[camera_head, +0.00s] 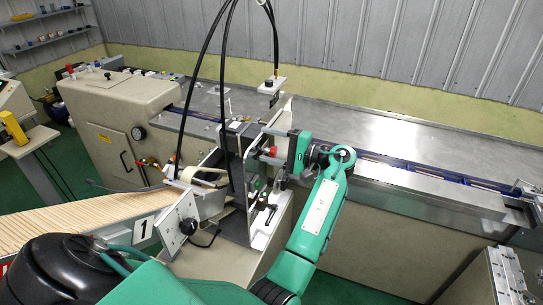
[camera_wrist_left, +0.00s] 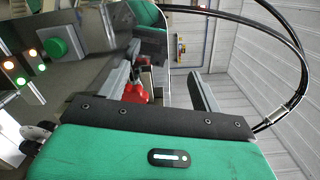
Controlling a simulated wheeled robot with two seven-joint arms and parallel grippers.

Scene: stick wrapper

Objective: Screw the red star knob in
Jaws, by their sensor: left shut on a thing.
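The red star knob (camera_head: 270,151) shows as a small red spot on the side of the upright metal plate of the wrapper machine. In the left wrist view the red knob (camera_wrist_left: 135,93) is between my left gripper's fingers (camera_wrist_left: 158,90), close against the left finger. The gripper is shut on it. The knob's shaft and the hole behind it are hidden. My right gripper is in neither view.
A metal bracket with a black cable (camera_head: 271,86) stands just above the gripper. Black hoses (camera_head: 203,75) loop down on the left. A tray of wooden sticks (camera_head: 60,222) lies at the left. The steel bench top (camera_head: 400,135) to the right is clear.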

